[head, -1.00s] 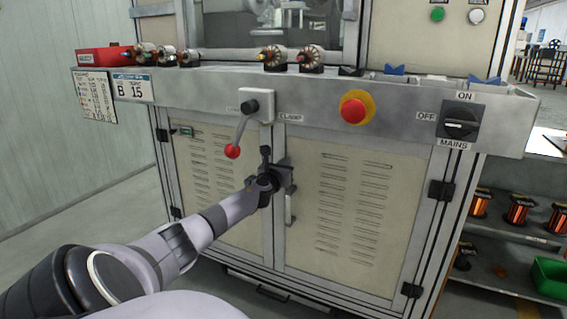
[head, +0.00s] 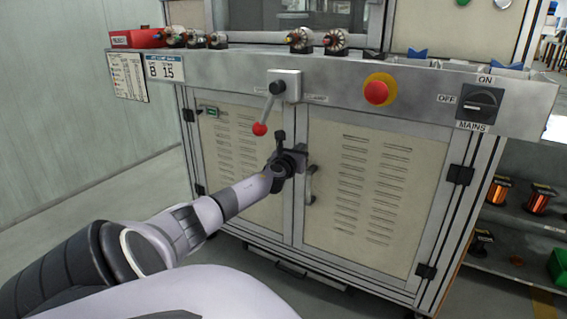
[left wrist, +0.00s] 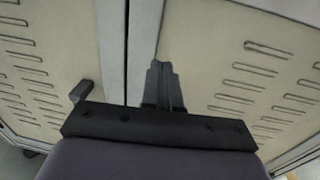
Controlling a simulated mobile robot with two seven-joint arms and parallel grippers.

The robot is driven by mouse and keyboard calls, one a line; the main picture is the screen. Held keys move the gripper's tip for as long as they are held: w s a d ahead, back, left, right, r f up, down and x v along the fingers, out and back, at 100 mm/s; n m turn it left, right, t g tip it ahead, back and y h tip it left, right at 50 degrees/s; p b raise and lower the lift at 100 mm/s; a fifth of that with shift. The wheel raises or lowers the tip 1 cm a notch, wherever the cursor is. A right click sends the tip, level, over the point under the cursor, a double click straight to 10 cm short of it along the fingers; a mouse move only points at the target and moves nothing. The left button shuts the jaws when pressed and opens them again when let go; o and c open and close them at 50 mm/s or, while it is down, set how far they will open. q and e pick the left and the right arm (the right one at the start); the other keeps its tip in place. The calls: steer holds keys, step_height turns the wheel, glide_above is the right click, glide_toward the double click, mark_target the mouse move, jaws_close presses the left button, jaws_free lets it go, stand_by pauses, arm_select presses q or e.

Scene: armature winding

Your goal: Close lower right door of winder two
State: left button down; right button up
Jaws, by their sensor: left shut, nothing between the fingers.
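The lower right door (head: 375,215) of the winder is a cream panel with vent slots and a grey frame. It looks flush or nearly flush with the cabinet front; I cannot tell whether it is latched. Its grey handle (head: 311,184) is by its left edge; a handle (left wrist: 82,91) also shows in the left wrist view. My left gripper (head: 298,153) is shut and empty at the seam between the two lower doors, just left of and above the handle. Its closed fingers (left wrist: 164,86) point at the door front; contact is unclear. My right gripper is out of view.
The lower left door (head: 240,150) sits behind my arm. Above are a red-knobbed clamp lever (head: 262,127), an emergency stop (head: 378,91) and the mains switch (head: 480,104). A shelf with copper spools (head: 537,199) stands at the right. Floor is free at the left.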

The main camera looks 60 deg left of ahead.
arm_select(q)
steer(key=p+v, duration=0.3)
steer(key=v, duration=0.6)
steer(key=shift+s+a, duration=0.2)
steer(key=shift+a, duration=0.2)
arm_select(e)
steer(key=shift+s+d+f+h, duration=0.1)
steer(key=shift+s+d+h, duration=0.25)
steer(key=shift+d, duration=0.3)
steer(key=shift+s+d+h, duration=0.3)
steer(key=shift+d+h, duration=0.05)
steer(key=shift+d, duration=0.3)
arm_select(q)
steer(key=shift+f, duration=0.1)
